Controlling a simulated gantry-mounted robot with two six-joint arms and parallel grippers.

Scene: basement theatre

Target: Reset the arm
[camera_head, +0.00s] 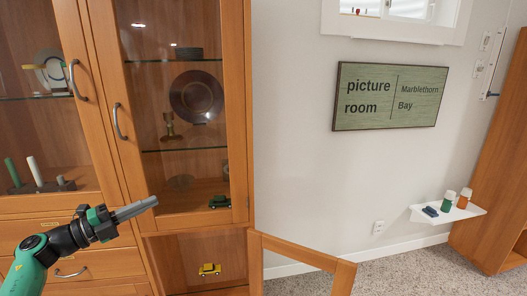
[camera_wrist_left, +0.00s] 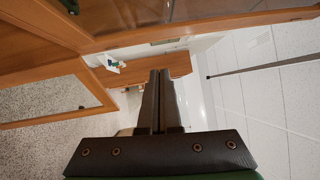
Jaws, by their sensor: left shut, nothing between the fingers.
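My left gripper (camera_head: 150,203) comes in from the lower left in the head view, on a green and black arm. Its fingers are shut with nothing between them and point to the right, in front of the wooden cabinet (camera_head: 242,120). In the left wrist view the two dark fingers (camera_wrist_left: 160,74) lie side by side, closed. My right gripper is not in either view.
A lower cabinet door (camera_head: 300,250) stands open to the right, with a yellow toy car (camera_head: 209,269) in the compartment beside it. A green toy car (camera_head: 220,201) is behind the upper glass. A white wall shelf (camera_head: 465,210) holds small items. Carpet (camera_head: 400,274) lies clear between.

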